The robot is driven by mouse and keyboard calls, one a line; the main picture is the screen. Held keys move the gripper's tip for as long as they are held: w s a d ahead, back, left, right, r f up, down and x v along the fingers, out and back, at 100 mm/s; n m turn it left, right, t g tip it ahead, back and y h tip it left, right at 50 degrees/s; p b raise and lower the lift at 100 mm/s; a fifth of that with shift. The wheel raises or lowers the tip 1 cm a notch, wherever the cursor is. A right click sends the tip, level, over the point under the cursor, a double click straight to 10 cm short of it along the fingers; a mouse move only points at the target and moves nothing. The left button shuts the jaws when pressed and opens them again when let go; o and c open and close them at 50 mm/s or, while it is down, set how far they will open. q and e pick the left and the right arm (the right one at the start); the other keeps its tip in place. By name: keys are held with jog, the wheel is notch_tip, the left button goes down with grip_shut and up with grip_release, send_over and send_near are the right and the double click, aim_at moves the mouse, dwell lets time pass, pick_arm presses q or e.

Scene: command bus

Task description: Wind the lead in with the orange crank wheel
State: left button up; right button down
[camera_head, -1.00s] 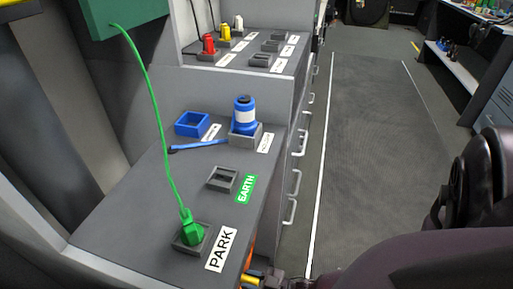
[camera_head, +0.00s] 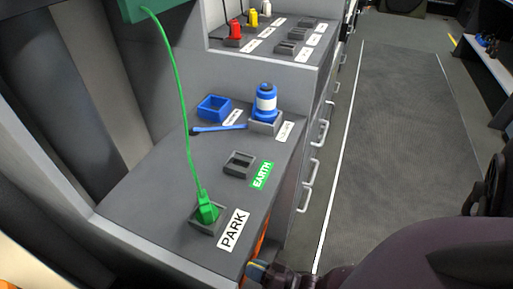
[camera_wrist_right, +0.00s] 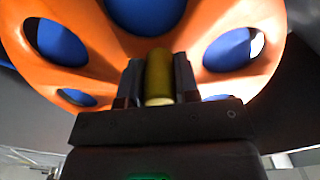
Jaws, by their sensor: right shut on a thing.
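The orange crank wheel (camera_wrist_right: 185,65) fills the upper right wrist view, with blue showing through its holes. Its yellow-olive handle (camera_wrist_right: 159,78) stands between the fingers of my right gripper (camera_wrist_right: 158,85), which is shut on it. In the head view only a thin orange strip of the wheel (camera_head: 262,238) shows beside the bench; my right gripper (camera_head: 258,272) is at the bottom edge, partly cut off. The green lead (camera_head: 180,95) hangs from a green box (camera_head: 150,8) at the top down to a green plug (camera_head: 206,208) in the PARK socket (camera_head: 222,224). My left gripper is not in view.
The grey bench holds an empty socket (camera_head: 238,165) by the EARTH label, a blue square frame (camera_head: 213,108), a blue strap (camera_head: 218,128) and a blue plug (camera_head: 265,103). Red, yellow and white plugs stand on the raised shelf behind. The floor at right is open.

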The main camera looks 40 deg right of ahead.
jog(key=shift+a+r+m, duration=0.1)
jog(key=shift+r+m, duration=0.25)
jog(key=shift+m, duration=0.25)
jog(key=shift+s, duration=0.1)
jog(key=c, duration=0.8)
grip_release()
jog(key=shift+c, duration=0.2)
jog(key=p+v, duration=0.1)
jog(key=v, duration=0.6)
jog(key=shift+s, duration=0.25)
jog(key=shift+c, duration=0.3)
